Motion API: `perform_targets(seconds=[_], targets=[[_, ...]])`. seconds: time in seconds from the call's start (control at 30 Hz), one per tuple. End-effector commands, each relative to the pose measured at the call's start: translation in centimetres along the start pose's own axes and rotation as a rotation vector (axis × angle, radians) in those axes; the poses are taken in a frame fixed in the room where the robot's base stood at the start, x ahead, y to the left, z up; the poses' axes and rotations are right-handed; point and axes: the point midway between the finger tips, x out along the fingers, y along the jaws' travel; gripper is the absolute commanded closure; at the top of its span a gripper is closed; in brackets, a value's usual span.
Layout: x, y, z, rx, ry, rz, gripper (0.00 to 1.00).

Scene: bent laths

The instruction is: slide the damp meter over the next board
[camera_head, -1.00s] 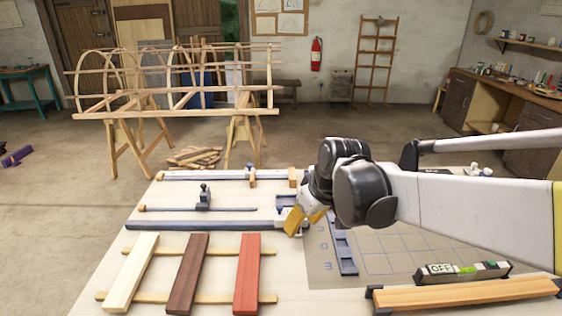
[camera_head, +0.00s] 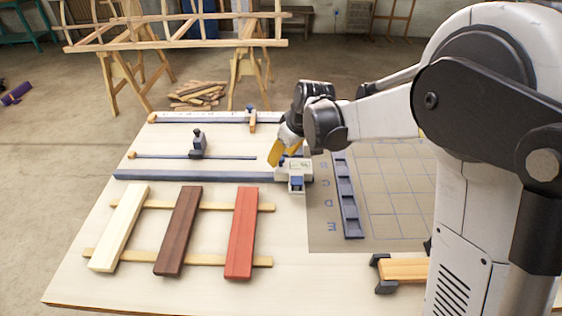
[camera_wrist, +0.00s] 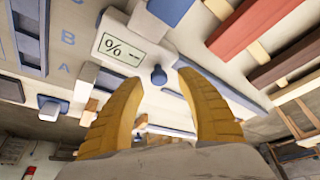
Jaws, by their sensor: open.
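The damp meter (camera_head: 293,171) is a white body with blue parts at the right end of a long dark blue rail (camera_head: 190,175). In the wrist view its display (camera_wrist: 122,48) reads a percent sign and dashes. Three boards lie left of it: red (camera_head: 242,232), dark brown (camera_head: 178,231) and pale (camera_head: 119,228). The red one is nearest to the meter. My gripper (camera_head: 275,154) has yellow fingers and is just behind and above the meter. In the wrist view my gripper (camera_wrist: 160,75) is open, with a blue knob (camera_wrist: 159,76) between its fingertips; contact cannot be told.
The boards rest across two thin battens (camera_head: 215,260). Behind are a thin rail with a dark slider (camera_head: 197,147) and a pale rail (camera_head: 190,117). A grey gridded mat (camera_head: 395,200) and a slotted blue strip (camera_head: 348,205) lie right. My arm hides the right side of the bench.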

Motion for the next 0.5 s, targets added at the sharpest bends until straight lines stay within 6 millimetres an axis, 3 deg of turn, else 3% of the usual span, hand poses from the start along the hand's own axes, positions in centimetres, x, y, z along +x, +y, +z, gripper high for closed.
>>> perform_targets(seconds=[0.13, 0.43, 0.5], targets=[[1.27, 0.02, 0.02, 0.000, 0.000, 0.000, 0.57], [1.36, 0.01, -0.01, 0.001, 0.000, 0.001, 0.57], [1.36, 0.02, -0.01, 0.001, 0.000, 0.001, 0.76]])
